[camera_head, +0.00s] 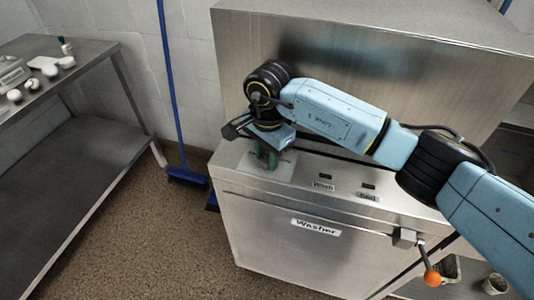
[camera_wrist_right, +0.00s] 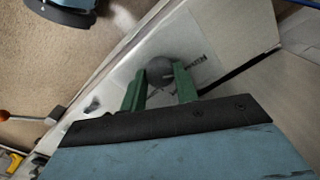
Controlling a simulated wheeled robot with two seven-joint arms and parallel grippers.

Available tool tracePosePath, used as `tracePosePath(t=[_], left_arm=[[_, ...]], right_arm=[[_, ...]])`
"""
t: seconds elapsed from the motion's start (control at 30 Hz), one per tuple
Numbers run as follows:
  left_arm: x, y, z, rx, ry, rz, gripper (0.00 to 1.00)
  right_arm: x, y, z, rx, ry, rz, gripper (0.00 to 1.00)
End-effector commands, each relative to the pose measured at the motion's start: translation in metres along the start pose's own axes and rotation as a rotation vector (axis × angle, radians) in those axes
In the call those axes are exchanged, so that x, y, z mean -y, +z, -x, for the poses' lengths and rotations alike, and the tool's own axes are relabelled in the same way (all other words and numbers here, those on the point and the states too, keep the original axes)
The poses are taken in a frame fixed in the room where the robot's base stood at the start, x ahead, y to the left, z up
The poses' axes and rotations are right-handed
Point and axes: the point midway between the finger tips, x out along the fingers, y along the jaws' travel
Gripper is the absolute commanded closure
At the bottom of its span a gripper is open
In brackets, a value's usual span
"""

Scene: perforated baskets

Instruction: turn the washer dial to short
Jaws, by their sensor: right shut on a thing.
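The steel washer (camera_head: 300,252) stands in the middle of the head view, with a "Washer" label on its front. The round grey dial (camera_wrist_right: 159,71) sits on a pale plate (camera_wrist_right: 203,62) with dark lettering that is too small to read. My right gripper (camera_head: 266,158) is over the left end of the washer's ledge in the head view. In the wrist view its green fingers (camera_wrist_right: 160,84) are on either side of the dial and shut on it. The dial is hidden behind the gripper in the head view. My left gripper is not in view.
Labelled indicators (camera_head: 323,184) are to the right of the dial plate. A lever with an orange knob (camera_head: 432,277) sticks out at the front right. A blue broom (camera_head: 186,177) leans against the wall. A steel table (camera_head: 90,62) with small items is at the left.

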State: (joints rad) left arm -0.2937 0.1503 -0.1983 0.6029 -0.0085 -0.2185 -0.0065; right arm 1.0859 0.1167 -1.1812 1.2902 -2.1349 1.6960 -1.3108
Motion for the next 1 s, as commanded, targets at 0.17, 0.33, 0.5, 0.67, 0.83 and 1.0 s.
tracePosePath(t=[0.17,0.33,0.5,0.67,0.83,1.0], left_arm=[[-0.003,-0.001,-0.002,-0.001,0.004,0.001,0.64],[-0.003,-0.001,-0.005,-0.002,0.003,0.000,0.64],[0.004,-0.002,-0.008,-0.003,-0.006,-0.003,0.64],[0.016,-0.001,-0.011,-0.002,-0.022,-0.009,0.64],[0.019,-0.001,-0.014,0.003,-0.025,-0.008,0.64],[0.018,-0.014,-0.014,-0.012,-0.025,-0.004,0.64]], right_arm=[[0.000,-0.001,0.000,-0.002,-0.001,-0.052,0.93],[0.000,-0.001,0.000,-0.005,0.000,-0.158,0.93],[0.000,0.000,0.000,-0.008,-0.001,-0.305,0.93],[0.000,0.000,0.000,-0.012,-0.001,-0.458,0.93],[0.000,0.000,0.000,-0.015,-0.002,-0.617,0.93],[0.000,0.000,0.000,-0.018,-0.001,-0.762,0.93]])
